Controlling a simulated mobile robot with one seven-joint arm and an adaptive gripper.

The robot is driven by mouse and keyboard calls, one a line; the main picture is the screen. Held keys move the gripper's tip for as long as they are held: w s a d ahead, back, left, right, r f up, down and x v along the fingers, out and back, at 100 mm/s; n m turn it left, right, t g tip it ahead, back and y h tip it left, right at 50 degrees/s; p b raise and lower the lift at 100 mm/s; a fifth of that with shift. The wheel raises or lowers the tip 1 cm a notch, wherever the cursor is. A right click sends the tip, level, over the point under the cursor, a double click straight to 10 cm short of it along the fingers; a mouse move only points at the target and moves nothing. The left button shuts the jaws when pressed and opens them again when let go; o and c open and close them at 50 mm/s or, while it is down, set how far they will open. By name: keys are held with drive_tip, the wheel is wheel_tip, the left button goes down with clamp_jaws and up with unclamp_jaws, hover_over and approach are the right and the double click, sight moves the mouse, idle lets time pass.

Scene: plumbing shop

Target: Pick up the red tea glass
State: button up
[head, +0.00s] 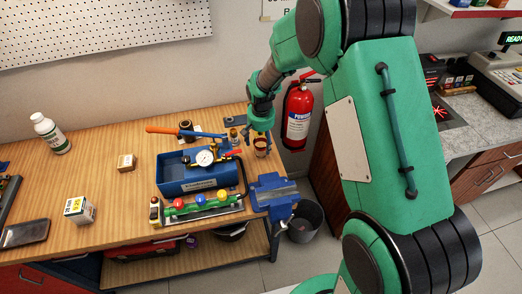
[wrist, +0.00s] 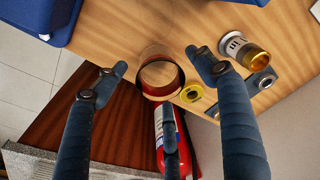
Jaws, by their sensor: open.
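The red tea glass (wrist: 161,88) shows in the wrist view as a clear round glass with a dark red band, on the wooden bench. It also shows in the head view (head: 261,148), small, near the bench's right end. My gripper (wrist: 156,62) is open, with its fingers spread on either side of the glass in the wrist view and a third finger below it. No contact with the glass is visible. In the head view my gripper (head: 259,126) is directly above the glass and partly hides it.
A small amber-ended bottle (wrist: 246,48) and a yellow ring (wrist: 191,93) are right of the glass. A blue vise (head: 273,194) and blue pump box (head: 188,173) stand close by. A red fire extinguisher (head: 298,114) hangs on the wall behind. The bench edge is near.

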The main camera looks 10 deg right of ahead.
drive_tip(key=shift+w+d+f+b, duration=0.1)
drive_tip(key=shift+f+b, duration=0.1)
drive_tip(key=shift+f, duration=0.95)
drive_tip(key=shift+w+f+b, duration=0.1)
drive_tip(key=shift+f+b, duration=0.1)
drive_tip(key=shift+f, duration=0.95)
drive_tip(key=c, duration=1.2)
